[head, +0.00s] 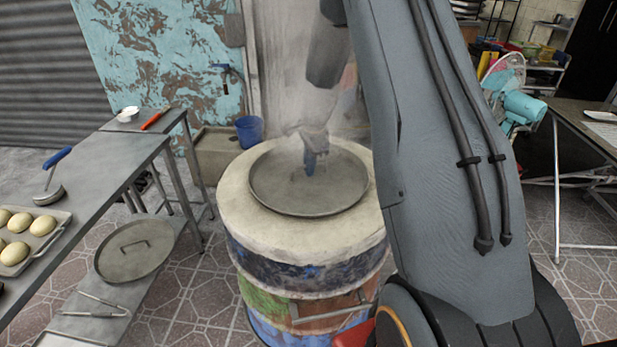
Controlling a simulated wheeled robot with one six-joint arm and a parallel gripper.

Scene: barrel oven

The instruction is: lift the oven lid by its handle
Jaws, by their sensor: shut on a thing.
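The barrel oven (300,225) stands in the middle of the head view, with a pale thick top and painted bands of blue, green and rust. A round grey metal lid (335,197) lies over its opening. My gripper (310,168) points down at the middle of the lid and is shut on the lid's handle. The handle is mostly hidden by the fingers and blurred by whitish steam or smoke. I cannot tell whether the lid's rim is clear of the oven top.
Another round lid (134,250) with a handle lies on a low bench at left, near metal tongs (95,305). A tray of buns (22,240) and a ladle (50,185) are on the metal table. A blue bucket (249,130) stands behind. A fan (520,105) and table (585,115) stand right.

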